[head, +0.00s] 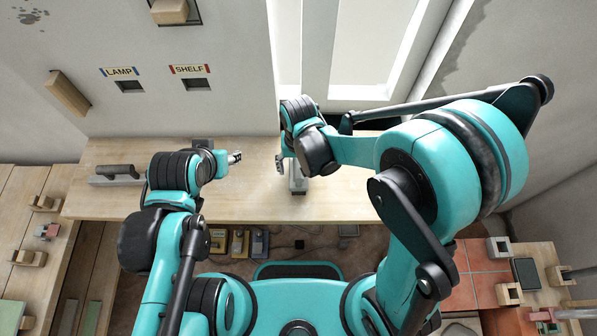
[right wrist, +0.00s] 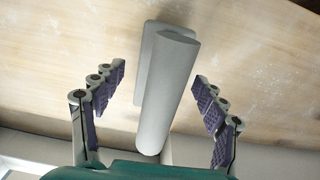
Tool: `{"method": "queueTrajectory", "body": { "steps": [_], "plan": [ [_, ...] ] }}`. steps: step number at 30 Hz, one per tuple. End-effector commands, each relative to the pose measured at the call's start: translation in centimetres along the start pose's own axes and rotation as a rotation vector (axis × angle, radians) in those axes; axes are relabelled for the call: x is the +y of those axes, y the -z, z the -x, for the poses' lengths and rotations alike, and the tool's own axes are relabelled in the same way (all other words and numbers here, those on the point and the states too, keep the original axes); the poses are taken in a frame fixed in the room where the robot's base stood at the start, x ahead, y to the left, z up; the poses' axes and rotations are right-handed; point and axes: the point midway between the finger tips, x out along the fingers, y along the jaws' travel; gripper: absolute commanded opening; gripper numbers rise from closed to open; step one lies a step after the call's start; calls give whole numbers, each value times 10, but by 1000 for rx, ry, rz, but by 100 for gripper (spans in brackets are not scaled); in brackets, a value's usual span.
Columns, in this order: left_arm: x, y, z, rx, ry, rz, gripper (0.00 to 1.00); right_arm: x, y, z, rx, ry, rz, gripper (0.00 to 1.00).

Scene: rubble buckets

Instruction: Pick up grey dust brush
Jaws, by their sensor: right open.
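The grey dust brush lies on the wooden bench, a long rounded handle (right wrist: 165,95) over a flatter grey body in the right wrist view. In the head view the brush (head: 298,180) is partly hidden by my right gripper (head: 287,167). In the right wrist view my right gripper (right wrist: 159,82) is open, with one purple-padded finger on each side of the handle and a gap on both sides. My left gripper (head: 236,157) is over the bench to the left of the brush, apart from it; its finger opening is too small to tell.
The wooden bench (head: 245,205) is mostly bare around the brush. A grey tool with a dark handle (head: 118,172) lies at its left end. The wall behind has slots under LAMP and SHELF labels (head: 189,70). A tiled surface (head: 480,262) stands at lower right.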

Motion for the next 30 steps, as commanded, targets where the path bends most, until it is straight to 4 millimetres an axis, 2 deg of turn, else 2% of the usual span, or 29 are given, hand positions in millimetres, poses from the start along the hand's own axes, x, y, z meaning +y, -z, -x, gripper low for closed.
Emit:
{"method": "queueTrajectory", "body": {
  "steps": [4, 9, 11, 23, 26, 30],
  "plan": [
    [0, 0, 0, 0, 0, 0, 44, 0, 0, 1, 0, 0, 0, 70],
    [0, 0, 0, 0, 0, 0, 44, 0, 0, 1, 0, 0, 0, 25],
    [0, 0, 0, 0, 0, 0, 44, 0, 0, 1, 0, 0, 0, 13],
    [0, 1, 2, 0, 0, 0, 44, 0, 0, 6, 0, 0, 0, 13],
    [0, 2, 3, 0, 0, 0, 44, 0, 0, 17, 0, 0, 0, 13],
    [0, 6, 8, 0, 0, 0, 44, 0, 0, 44, 0, 0, 0, 13]
  ]
}}
